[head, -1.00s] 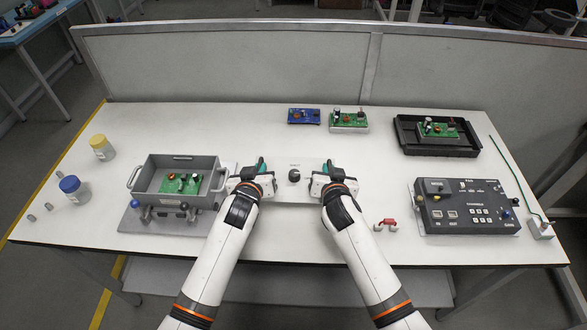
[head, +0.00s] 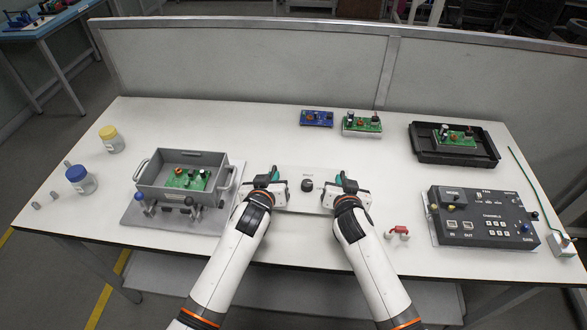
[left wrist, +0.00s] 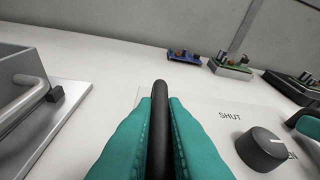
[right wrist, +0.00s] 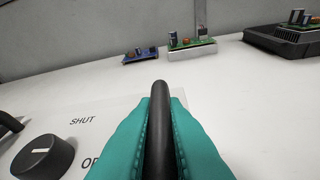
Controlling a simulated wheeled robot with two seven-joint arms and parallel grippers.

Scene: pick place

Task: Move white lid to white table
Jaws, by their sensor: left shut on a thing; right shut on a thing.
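The white lid (head: 300,203) is a flat white plate with a black knob (head: 307,185) in its middle and a dark handle near each end. It lies level, to the right of the grey box; whether it touches the white table (head: 255,130) or hangs just above it, I cannot tell. My left gripper (head: 272,174) is shut on the left handle (left wrist: 160,125), and my right gripper (head: 340,179) is shut on the right handle (right wrist: 160,125). "SHUT" lettering shows beside the knob in both wrist views. The grippers hide the lid's ends in the head view.
The grey box (head: 222,202), holding a green board, stands on a grey plate close to my left gripper. A red-handled part (head: 399,231) and a dark control panel (head: 485,222) are at right. Boards and a black tray (head: 483,161) sit behind. Two jars stand far left.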

